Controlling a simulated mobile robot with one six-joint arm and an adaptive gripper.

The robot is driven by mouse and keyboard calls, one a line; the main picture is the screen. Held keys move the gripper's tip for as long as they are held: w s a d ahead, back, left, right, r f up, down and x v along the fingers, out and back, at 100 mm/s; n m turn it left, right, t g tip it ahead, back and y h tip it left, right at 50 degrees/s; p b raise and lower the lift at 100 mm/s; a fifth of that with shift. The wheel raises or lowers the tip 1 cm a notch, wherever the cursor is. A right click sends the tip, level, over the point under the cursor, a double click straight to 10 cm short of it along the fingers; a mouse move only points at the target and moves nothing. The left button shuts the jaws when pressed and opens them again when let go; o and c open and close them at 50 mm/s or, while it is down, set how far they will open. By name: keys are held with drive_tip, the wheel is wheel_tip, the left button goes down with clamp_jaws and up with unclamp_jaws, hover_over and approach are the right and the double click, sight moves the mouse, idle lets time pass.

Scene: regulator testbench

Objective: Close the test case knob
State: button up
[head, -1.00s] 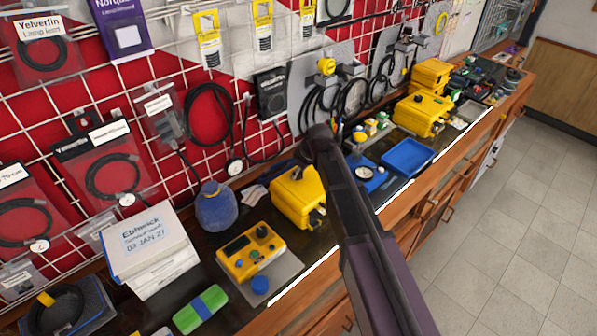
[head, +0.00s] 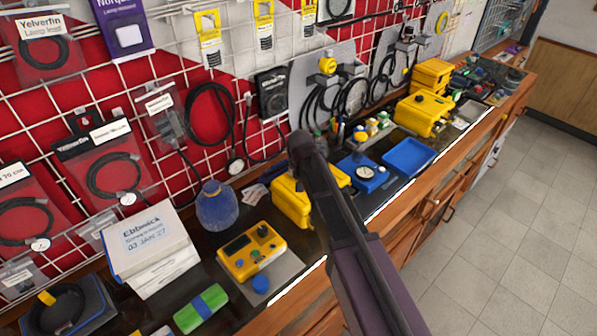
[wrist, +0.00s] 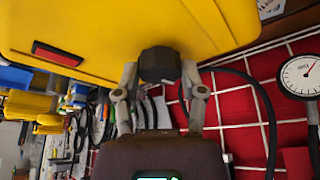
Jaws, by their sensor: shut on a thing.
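The yellow test case (head: 290,204) stands on the bench in the head view, partly covered by my arm. In the wrist view the yellow case (wrist: 100,28) fills the top of the picture, with a dark red patch on it. The black test case knob (wrist: 160,63) sticks out from the case's edge. My gripper (wrist: 160,76) has one finger on each side of the knob and is shut on it. In the head view the knob and my gripper are hidden behind my arm.
A yellow meter box (head: 250,252) lies left of the case, beside a blue round bottle (head: 216,206). A blue gauge block (head: 362,176) and a blue tray (head: 408,157) lie to the right. A gridded wall with hanging leads stands behind. The floor (head: 510,240) is clear.

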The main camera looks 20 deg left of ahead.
drive_tip(key=shift+m, duration=0.6)
drive_tip(key=shift+h, duration=0.3)
drive_tip(key=o, duration=1.2)
drive_tip(key=shift+c, duration=0.2)
drive_tip(key=shift+n, duration=0.4)
